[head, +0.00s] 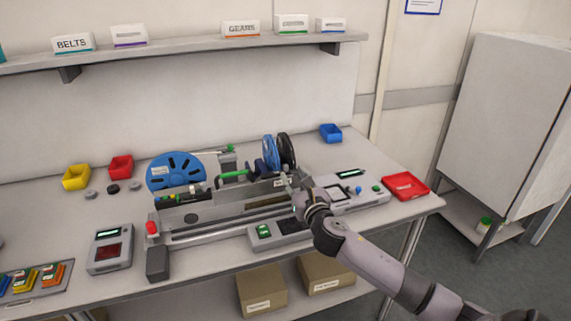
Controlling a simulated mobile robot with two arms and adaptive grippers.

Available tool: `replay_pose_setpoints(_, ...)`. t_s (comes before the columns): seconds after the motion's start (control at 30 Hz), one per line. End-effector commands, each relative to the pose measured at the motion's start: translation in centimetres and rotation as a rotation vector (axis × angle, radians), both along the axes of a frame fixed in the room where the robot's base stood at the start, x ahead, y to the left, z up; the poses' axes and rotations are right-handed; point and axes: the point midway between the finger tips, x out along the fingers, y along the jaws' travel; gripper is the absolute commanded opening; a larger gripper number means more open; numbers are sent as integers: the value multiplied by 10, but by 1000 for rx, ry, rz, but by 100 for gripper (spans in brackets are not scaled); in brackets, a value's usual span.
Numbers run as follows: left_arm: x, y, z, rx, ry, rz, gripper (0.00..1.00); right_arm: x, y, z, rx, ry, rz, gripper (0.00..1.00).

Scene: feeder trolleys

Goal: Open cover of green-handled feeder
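A feeder with a green handle (232,174) lies in the grey rail fixture (210,213) on the bench. The handle shows as a curved green bar left of the blue reel (270,153). I cannot make out clearly whether its cover is open. My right gripper (289,184) is at the right part of the fixture, below the reels and to the right of the green handle, apart from it. Its fingers are small and dark here, so I cannot tell whether they are open or shut. My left gripper is not in view.
A large blue disc (176,172) stands at the back of the fixture. A black reel (287,151) stands beside the blue reel. A red tray (404,186) sits at the right bench end. Several small bins and a handheld device (110,249) lie on the left. A shelf (190,48) runs above.

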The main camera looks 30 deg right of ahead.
Motion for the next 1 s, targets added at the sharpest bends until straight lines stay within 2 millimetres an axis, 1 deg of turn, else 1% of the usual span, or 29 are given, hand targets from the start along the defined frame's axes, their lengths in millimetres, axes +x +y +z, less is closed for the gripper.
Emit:
replay_pose_setpoints(0.03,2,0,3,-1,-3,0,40,11,-2,2,4,-2,-1,32)
replay_pose_setpoints(0.2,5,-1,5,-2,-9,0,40,41,-9,1,4,-1,0,32)
replay_pose_setpoints(0.3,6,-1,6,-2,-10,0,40,54,-12,0,4,-1,0,32)
replay_pose_setpoints(0.4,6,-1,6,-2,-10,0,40,63,-15,0,3,0,0,32)
replay_pose_setpoints(0.57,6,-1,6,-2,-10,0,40,69,-16,-1,2,1,2,32)
replay_pose_setpoints(0.83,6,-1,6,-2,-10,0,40,70,-16,-1,2,1,2,32)
replay_pose_setpoints(1.0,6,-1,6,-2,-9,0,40,70,-16,-1,2,1,2,20)
